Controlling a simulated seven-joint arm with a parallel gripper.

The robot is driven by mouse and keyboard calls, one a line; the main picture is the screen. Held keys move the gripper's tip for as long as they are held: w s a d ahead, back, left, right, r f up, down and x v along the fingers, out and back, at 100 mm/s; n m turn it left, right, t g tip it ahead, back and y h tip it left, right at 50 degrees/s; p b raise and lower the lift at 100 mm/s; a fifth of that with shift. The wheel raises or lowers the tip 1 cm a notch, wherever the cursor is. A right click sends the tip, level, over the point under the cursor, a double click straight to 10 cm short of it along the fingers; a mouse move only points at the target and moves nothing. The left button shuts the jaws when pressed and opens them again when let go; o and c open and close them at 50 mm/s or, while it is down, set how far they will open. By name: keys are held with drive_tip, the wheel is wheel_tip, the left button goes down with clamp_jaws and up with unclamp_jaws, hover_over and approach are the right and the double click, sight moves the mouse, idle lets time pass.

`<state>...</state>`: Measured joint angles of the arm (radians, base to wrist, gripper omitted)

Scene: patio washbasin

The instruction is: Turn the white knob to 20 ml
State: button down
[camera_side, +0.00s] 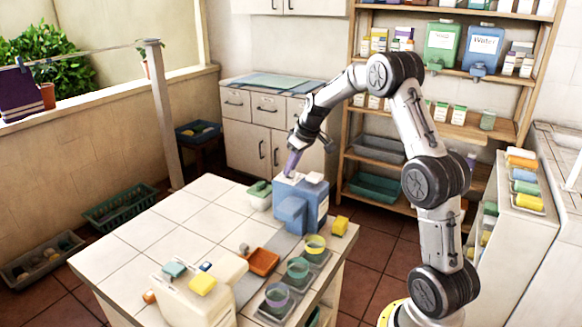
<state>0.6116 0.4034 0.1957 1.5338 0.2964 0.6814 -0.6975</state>
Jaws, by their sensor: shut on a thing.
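A blue dispenser (318,208) with a white top stands near the far corner of the white tiled table (190,222). My gripper (290,171) reaches down from above, with its purple fingers at the left part of the dispenser's top. The fingers are shut on the white knob there, which they mostly hide. The knob's markings and its setting are too small to read in this view.
A green-and-white item (259,195) stands close left of the dispenser, and a yellow sponge (340,225) lies to its right. Coloured cups, an orange tray (263,262) and a cream container (195,303) stand nearer the front. The table's left part is clear.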

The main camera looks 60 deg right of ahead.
drive_tip(key=shift+n, duration=0.6)
drive_tip(key=c, duration=0.8)
unclamp_jaws()
drive_tip(key=shift+c, duration=0.2)
drive_tip(key=v, duration=1.3)
drive_tip(key=shift+d+r, duration=0.25)
drive_tip(key=shift+r, duration=0.15)
